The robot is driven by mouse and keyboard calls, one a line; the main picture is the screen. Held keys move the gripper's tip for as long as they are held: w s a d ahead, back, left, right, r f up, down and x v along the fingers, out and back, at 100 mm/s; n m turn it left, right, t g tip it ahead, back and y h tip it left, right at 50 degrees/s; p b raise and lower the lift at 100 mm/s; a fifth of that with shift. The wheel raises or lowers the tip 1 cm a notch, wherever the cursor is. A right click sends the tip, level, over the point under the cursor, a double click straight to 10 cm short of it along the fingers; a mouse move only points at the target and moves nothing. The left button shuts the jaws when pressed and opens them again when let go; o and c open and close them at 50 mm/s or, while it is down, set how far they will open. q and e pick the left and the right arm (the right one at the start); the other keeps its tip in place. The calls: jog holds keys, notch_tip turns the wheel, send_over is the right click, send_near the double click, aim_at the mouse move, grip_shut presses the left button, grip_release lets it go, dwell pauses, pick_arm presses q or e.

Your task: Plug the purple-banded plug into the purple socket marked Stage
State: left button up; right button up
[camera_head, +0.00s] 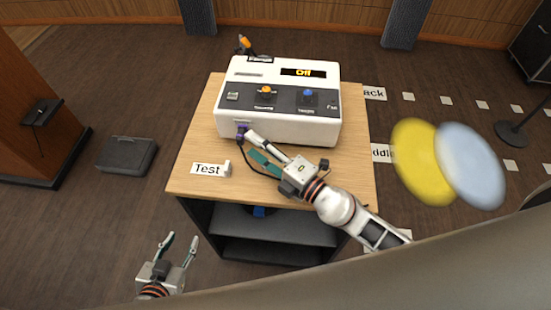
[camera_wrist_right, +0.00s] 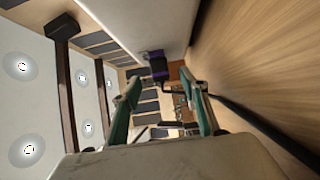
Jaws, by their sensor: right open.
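The purple-banded plug (camera_head: 242,131) is at the lower left of the front face of the white console (camera_head: 280,126), where the purple socket appears to be. It looks seated there, but how deep I cannot tell. A black cable hangs from it. A Stage mark is not readable. In the right wrist view the plug (camera_wrist_right: 158,68) shows dark and purple against the white console wall, just beyond my fingertips. My right gripper (camera_head: 249,143) is open close in front of the plug; its fingers also show in the wrist view (camera_wrist_right: 165,85). My left gripper (camera_head: 182,236) is open and empty, left of the table.
The console stands on a wooden table (camera_head: 190,150) with orange and blue faders and a display reading Off. A Test label (camera_head: 208,169) lies near the front left edge. An orange-tipped item (camera_head: 244,42) is behind the console. Blurred yellow and blue discs (camera_head: 428,160) show at right.

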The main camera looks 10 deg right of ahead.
jog(key=v, duration=0.9)
jog(key=shift+s+d, duration=0.1)
jog(key=shift+s, duration=0.1)
